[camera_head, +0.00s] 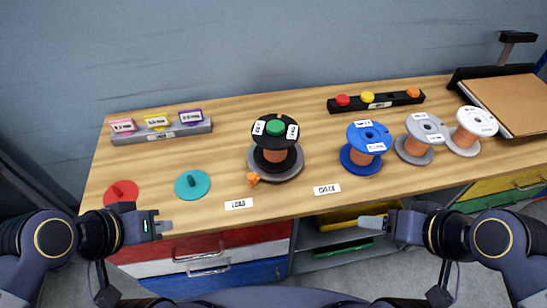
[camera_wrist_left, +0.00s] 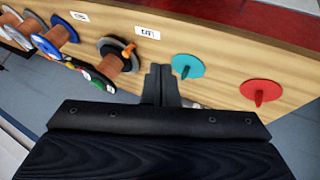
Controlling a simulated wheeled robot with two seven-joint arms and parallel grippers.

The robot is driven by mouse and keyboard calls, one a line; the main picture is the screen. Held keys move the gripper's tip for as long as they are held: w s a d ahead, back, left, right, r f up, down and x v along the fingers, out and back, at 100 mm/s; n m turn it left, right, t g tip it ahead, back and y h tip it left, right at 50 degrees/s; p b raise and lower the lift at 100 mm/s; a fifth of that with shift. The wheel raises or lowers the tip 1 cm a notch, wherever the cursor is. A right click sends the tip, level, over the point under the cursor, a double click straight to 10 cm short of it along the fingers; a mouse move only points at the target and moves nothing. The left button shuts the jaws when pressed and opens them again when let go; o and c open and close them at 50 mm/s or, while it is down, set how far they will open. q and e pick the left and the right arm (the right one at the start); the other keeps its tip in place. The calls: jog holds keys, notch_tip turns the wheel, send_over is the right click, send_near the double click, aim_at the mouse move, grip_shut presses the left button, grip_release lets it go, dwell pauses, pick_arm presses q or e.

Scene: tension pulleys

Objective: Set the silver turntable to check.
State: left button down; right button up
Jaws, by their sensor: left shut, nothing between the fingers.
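The silver turntable (camera_head: 294,172) is a grey disc on the wooden table. The CHECK label (camera_head: 326,189) lies to the right, near the front edge. My left gripper (camera_head: 165,230) is shut and empty at the table's front edge, left of the turntable; its fingers also show in the left wrist view (camera_wrist_left: 160,84). My right gripper (camera_head: 372,222) is past the front edge; its jaw opening is unclear.
A teal disc (camera_head: 192,185) and a red disc (camera_head: 121,194) with upright handles lie at the left. A blue spool (camera_head: 361,160), a grey spool (camera_head: 415,152) and a white spool (camera_head: 463,141) stand right. A grey rack (camera_head: 163,134) and a black button bar (camera_head: 376,103) are behind.

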aim_at(248, 178)
pick_arm(q)
jog(key=c, duration=2)
grip_release()
jog(key=shift+o, duration=1.3)
jog(key=shift+d+f, duration=0.2)
jog(key=shift+d, duration=0.05)
jog(key=o, duration=0.4)
jog(key=d+n+g+h, duration=0.1)
jog(key=d+f+g+h, duration=0.1)
jog(key=d, duration=0.1)
jog(key=w+d+f+n+g+h, duration=0.1)
jog(key=shift+d+f+n+g+h+b, duration=0.25)
jog(key=shift+d+n+g+h+b, duration=0.05)
jog(key=shift+o, duration=0.2)
jog(key=w+d+f+n+t+h, duration=0.1)
jog(key=w+f+n+t+h, duration=0.1)
jog(key=w+f+n, duration=0.2)
jog(key=w+d+f+n+t+h+b, duration=0.1)
jog(key=w+f+n+t+h, duration=0.2)
jog(key=w+n, duration=0.3)
jog(key=w+d+f+n+t+h, duration=0.1)
jog(key=w+f+n, duration=0.4)
jog(key=n, duration=0.5)
jog(key=shift+w+d+f+t+h, duration=0.15)
jog(key=shift+w+f+t+h, duration=0.1)
jog(key=shift+w+t+h, duration=0.45)
jog(key=x, duration=0.7)
jog(key=shift+w+d+r+p, duration=0.1)
jog(key=shift+d+r+p, duration=0.05)
jog(key=shift+d+p, duration=0.15)
